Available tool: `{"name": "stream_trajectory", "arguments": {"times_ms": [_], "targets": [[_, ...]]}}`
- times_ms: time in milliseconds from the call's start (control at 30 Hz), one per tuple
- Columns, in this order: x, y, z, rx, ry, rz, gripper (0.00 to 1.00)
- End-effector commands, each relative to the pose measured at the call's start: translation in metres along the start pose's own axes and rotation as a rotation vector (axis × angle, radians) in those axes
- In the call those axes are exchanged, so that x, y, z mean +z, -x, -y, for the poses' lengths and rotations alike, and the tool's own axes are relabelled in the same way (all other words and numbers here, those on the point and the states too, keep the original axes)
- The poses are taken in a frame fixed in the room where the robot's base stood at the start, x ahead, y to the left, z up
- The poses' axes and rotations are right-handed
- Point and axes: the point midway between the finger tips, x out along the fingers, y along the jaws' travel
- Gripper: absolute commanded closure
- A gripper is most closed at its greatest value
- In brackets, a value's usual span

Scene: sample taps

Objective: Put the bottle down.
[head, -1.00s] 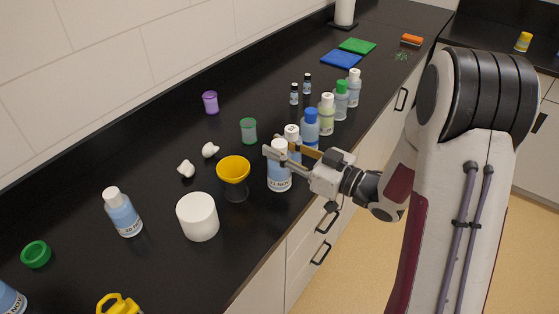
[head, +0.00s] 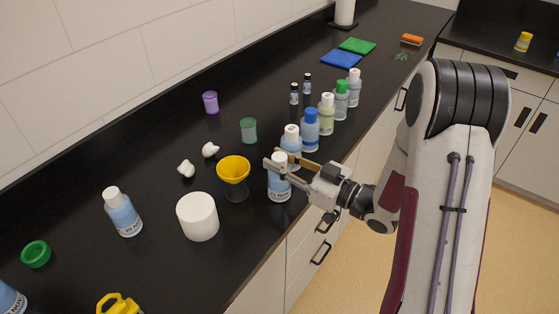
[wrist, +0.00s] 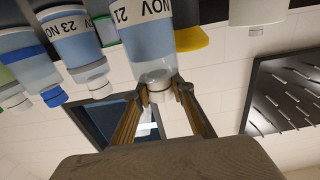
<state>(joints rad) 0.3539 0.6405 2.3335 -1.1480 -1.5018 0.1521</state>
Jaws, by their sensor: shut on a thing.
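A white-capped bottle of pale blue liquid (head: 279,186), with a label ending in NOV, stands upright near the front edge of the dark counter. My gripper (head: 279,163) is shut on it around its neck, just under the cap. In the wrist view, which is upside down, the bottle (wrist: 150,42) shows "21 NOV" and the fingers (wrist: 161,92) clasp its neck from both sides. The bottle's base looks at or very close to the counter top; I cannot tell whether it touches.
Just behind stands another white-capped bottle (head: 291,147), then a blue-capped bottle (head: 310,132) and more in a row. A yellow funnel cup (head: 233,172) stands close on the left, with a white cylinder (head: 198,219) beyond it. Bare counter (head: 250,235) lies in front of them.

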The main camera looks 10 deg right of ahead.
Motion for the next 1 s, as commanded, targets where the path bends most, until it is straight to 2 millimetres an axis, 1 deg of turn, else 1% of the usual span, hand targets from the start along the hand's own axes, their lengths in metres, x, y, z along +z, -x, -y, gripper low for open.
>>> {"name": "stream_trajectory", "arguments": {"times_ms": [267,300,333,367,867,1000], "targets": [[0.0027,-0.0001,-0.0001,0.000,0.000,-0.001,1.00],[0.0030,0.0000,0.0000,0.000,0.000,0.000,0.69],[0.0029,0.0000,0.0000,0.000,0.000,0.000,0.61],[0.0029,0.0000,0.0000,0.000,0.000,0.000,0.60],[-0.0001,0.0000,0.0001,0.000,0.000,0.000,0.60],[0.0001,0.0069,-0.0001,0.000,-0.001,0.001,0.60]]}}
